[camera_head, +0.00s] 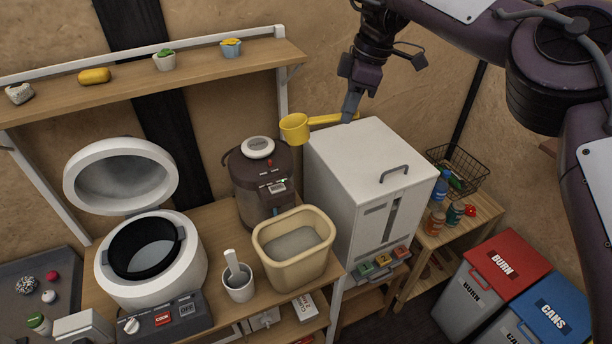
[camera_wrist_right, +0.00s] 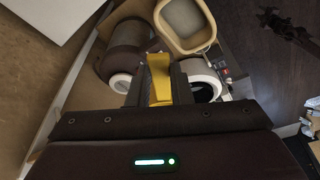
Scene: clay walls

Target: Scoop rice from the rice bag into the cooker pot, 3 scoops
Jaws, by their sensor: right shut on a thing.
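My right gripper (camera_head: 350,108) is shut on the handle of a yellow scoop (camera_head: 294,128). In the right wrist view the yellow handle (camera_wrist_right: 158,82) sits between the fingers. Whether the scoop holds rice is not visible. The cooker pot (camera_head: 146,250) is a black bowl inside the open white rice cooker (camera_head: 185,270), with pale contents. A cream tub (camera_head: 268,238) holds a pale grey, level fill and may be the rice container; no bag shows. My left gripper is out of view.
A dark kettle (camera_head: 245,190) stands behind the tub. A white cup with a paddle (camera_head: 239,294) is between cooker and tub. The tall white cabinet (camera_head: 335,185) is at the right. A shelf (camera_head: 130,84) with small pots runs along the wall. Red and blue bins (camera_head: 508,262) stand at lower right.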

